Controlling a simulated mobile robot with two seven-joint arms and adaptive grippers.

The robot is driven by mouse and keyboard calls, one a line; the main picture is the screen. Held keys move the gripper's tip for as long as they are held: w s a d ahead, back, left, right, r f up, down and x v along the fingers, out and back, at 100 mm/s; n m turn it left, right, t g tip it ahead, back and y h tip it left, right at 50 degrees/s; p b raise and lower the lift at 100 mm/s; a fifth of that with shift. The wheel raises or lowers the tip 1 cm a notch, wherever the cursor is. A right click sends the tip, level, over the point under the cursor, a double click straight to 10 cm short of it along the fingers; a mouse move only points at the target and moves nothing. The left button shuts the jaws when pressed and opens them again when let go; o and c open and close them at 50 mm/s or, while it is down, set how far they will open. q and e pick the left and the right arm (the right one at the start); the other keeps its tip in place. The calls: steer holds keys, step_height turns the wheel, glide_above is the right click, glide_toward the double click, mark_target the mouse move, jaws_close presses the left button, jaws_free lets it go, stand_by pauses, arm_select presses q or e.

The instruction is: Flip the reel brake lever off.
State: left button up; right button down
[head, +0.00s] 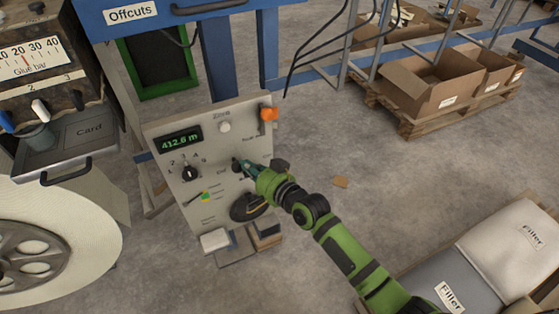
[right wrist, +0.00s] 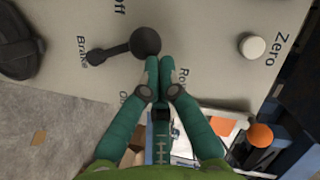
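The brake lever (right wrist: 120,48) is a dark arm with a round black ball knob (right wrist: 146,41), on the grey control panel beside the printed words "Brake" and "Off". In the head view the panel (head: 222,150) stands at the centre, and the lever is largely hidden by my right gripper (head: 240,165). In the right wrist view the teal fingers of my right gripper (right wrist: 159,62) are together, with nothing seen between them. Their tips are right beside the ball knob; I cannot tell whether they touch it. My left gripper is not in view.
The panel also carries a white Zero button (head: 225,127), an orange-knobbed lever (head: 268,114), a rotary selector (head: 190,174) and a 412.6 m display (head: 180,140). A large white reel (head: 60,225) is at left. Cardboard boxes (head: 440,80) stand behind on a pallet.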

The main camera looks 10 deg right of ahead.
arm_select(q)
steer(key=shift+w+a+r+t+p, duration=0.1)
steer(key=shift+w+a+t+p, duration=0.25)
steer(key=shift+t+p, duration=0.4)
arm_select(e)
steer(key=shift+s+a+f+n, duration=0.1)
steer(key=shift+s+a+n, duration=0.1)
steer(key=shift+a, duration=0.3)
steer(key=shift+s+a+f+n, duration=0.1)
steer(key=shift+a+n, duration=0.1)
steer(key=shift+a, duration=0.3)
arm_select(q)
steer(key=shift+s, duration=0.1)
